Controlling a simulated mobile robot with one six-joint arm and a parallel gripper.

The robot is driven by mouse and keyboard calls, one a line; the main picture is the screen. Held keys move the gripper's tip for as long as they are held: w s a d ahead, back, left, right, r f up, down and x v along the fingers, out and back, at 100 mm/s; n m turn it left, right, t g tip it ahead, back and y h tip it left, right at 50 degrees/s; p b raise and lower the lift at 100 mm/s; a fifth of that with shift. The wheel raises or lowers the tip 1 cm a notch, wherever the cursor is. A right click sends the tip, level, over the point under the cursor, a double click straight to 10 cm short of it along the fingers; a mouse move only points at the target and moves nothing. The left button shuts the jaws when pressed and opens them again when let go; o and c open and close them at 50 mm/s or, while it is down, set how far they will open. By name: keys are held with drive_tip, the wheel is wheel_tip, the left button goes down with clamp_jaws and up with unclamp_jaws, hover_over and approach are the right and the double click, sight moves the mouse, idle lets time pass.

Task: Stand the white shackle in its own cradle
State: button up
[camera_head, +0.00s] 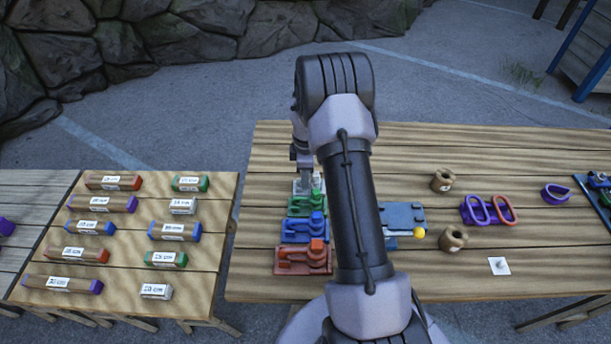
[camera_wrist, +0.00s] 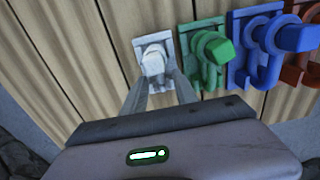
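A white plate-like fixture (camera_wrist: 141,43) with a white blocky piece (camera_wrist: 153,63) on it is at the left end of a row of coloured fixtures in the wrist view. I cannot tell where shackle and cradle divide in this white group. My gripper (camera_wrist: 157,76) reaches down to it, one finger on each side of the white piece. The fingers are apart, but I cannot tell whether they press on it. In the head view my gripper (camera_head: 305,176) is over the white fixture (camera_head: 297,187), at the far end of the row, partly hidden by my arm.
Green (camera_head: 300,206), blue (camera_head: 293,231) and red (camera_head: 290,262) fixtures stand close beside the white one. Purple and orange loops (camera_head: 502,209), a loose purple loop (camera_head: 556,194) and two brown rings (camera_head: 442,180) (camera_head: 453,238) are to the right. Labelled rods lie on the left table.

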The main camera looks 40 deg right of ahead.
wheel_tip(320, 180, up, 18)
drive_tip(key=p, duration=0.4)
drive_tip(key=shift+f, duration=0.2)
